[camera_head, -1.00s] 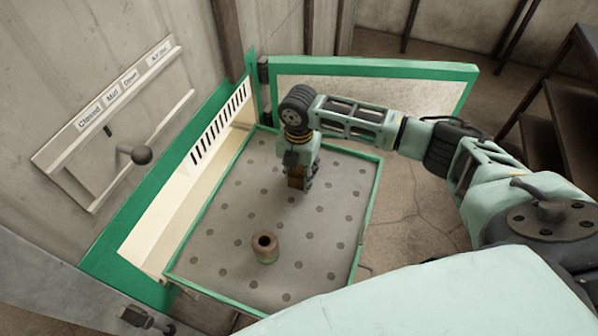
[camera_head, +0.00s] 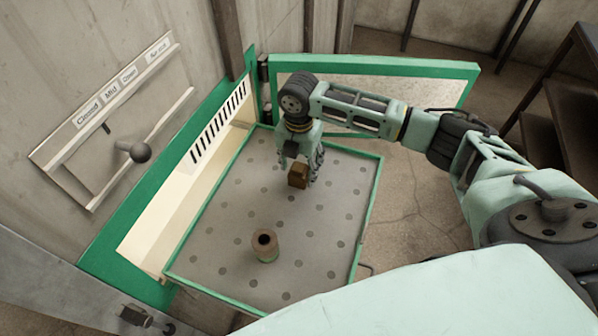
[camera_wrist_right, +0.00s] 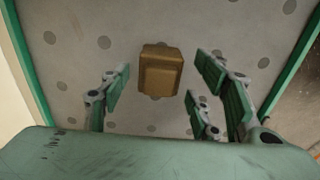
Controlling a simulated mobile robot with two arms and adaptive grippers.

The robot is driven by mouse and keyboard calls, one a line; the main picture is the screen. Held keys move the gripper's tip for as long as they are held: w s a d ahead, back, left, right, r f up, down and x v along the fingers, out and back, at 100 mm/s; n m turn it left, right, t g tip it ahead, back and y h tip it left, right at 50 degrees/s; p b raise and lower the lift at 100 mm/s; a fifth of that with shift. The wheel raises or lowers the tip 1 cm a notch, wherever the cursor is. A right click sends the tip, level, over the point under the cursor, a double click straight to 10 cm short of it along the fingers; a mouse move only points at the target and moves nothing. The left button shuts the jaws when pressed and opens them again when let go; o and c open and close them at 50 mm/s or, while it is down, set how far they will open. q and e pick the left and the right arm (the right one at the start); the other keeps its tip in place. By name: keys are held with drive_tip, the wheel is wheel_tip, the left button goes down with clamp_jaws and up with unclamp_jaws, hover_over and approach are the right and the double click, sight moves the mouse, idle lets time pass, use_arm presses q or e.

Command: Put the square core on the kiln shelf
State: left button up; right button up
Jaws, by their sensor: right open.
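The square core (camera_head: 298,177) is a brown block with a raised upper part. It rests on the kiln shelf (camera_head: 225,215), a grey plate with dark round spots and a green frame, toward its far side. In the right wrist view the core (camera_wrist_right: 160,70) sits between the spread fingers, with a gap on either side. My right gripper (camera_head: 306,166) is open just above and around the core, not clamping it. My left gripper is out of view.
A round brown hollow core (camera_head: 264,245) stands nearer on the shelf. The green-edged kiln opening (camera_head: 185,200) is at the left, and an open green door (camera_head: 375,70) stands behind. A lever with a dark knob (camera_head: 140,152) is on the left wall. Most of the shelf is bare.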

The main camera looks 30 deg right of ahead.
sight(299, 167)
wheel_tip(299, 167, up, 9)
drive_tip(key=shift+r+b, duration=0.15)
drive_tip(key=shift+b, duration=0.45)
